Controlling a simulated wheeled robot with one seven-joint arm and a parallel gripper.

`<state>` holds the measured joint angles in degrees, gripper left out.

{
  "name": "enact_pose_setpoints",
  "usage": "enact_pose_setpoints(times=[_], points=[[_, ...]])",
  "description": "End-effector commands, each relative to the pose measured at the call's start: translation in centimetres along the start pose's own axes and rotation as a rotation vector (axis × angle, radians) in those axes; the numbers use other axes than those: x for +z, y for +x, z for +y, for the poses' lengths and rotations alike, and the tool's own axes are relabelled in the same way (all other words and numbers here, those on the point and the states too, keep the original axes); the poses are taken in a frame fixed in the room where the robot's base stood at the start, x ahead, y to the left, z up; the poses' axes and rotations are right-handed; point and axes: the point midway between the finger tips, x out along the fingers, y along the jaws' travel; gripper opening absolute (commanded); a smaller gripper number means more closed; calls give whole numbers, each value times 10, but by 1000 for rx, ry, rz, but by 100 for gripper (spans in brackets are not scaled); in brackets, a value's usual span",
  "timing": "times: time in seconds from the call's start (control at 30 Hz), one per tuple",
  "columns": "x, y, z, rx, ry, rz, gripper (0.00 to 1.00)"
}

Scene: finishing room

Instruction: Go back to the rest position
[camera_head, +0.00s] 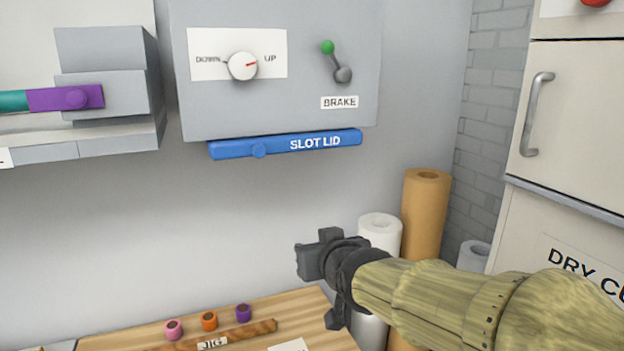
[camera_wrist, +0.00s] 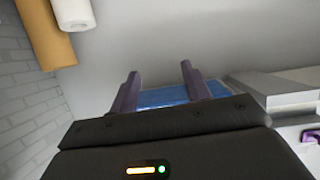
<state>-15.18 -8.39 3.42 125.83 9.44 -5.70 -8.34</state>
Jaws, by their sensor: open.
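My gripper (camera_head: 308,260) is at the end of my arm, which reaches in from the lower right of the head view. It hangs below the blue slot lid (camera_head: 230,149) and above the wooden bench, apart from both in the picture. In the wrist view my gripper (camera_wrist: 160,72) shows two purple fingers standing apart, with nothing held between them. A blue surface, apparently the slot lid (camera_wrist: 172,94), lies beyond the fingers. The fingertips are hard to make out in the head view.
A grey panel (camera_head: 300,105) carries a dial (camera_head: 243,66) and a brake lever (camera_head: 336,62). Paper rolls (camera_head: 425,215) stand behind my arm. A wooden bench (camera_head: 115,343) holds small coloured rings (camera_head: 209,321) and a jig (camera_head: 250,334). A cabinet (camera_head: 575,120) stands right.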

Motion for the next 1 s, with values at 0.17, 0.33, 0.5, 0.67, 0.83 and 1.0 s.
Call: enact_pose_setpoints(times=[0.17, 0.33, 0.5, 0.67, 0.83, 1.0], points=[[106, 3, 44, 74, 50, -302, 48], [203, -21, 75, 138, 123, -595, 48], [280, -63, 92, 190, 204, -852, 48], [307, -83, 95, 207, 237, -952, 48], [307, -83, 95, 207, 238, -955, 48], [307, -83, 95, 207, 237, -953, 48]])
